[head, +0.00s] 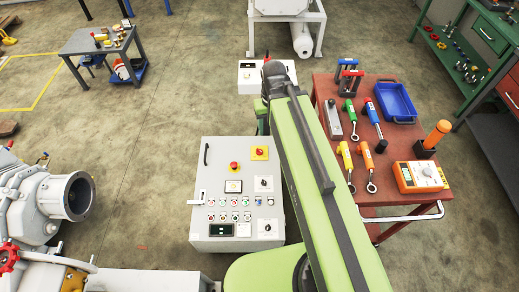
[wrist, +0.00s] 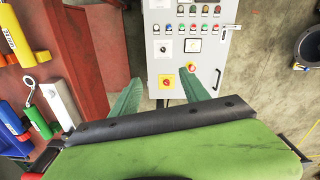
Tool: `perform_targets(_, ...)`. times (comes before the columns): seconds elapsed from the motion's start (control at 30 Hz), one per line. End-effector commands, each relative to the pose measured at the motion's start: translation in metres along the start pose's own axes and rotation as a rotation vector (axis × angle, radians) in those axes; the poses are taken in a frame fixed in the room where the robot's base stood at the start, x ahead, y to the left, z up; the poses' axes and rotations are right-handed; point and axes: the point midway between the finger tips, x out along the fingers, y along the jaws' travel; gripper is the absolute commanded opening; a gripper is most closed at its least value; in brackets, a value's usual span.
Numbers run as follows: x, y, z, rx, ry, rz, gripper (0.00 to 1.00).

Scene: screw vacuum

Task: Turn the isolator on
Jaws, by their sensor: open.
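The isolator is a red rotary knob on a yellow square plate (head: 259,153), at the top right of the grey control panel (head: 215,150) in the head view. In the wrist view the panel appears upside down, and the isolator (wrist: 167,81) lies low on it, framed between my fingers. The knob's angle is too small to read. My gripper (wrist: 164,86) is open and empty, its two green fingers apart on either side of the isolator's line of sight. I cannot tell its distance from the knob.
A red emergency-stop button (head: 235,167) sits just left of the isolator, with several small buttons and dials below. A red tool table (head: 400,150) stands close on the right. A grey pipe flange (head: 78,196) is at left.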

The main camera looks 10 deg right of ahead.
Motion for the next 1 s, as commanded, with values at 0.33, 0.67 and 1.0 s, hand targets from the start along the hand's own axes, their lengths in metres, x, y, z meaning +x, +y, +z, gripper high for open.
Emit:
perform_targets(0.33,0.168,0.016,-0.116,-0.366,0.0,0.0,0.57)
perform_targets(0.67,0.294,0.021,-0.218,-0.727,0.0,0.0,0.57)
perform_targets(1.0,0.313,0.022,-0.24,-0.832,0.0,0.0,0.57)
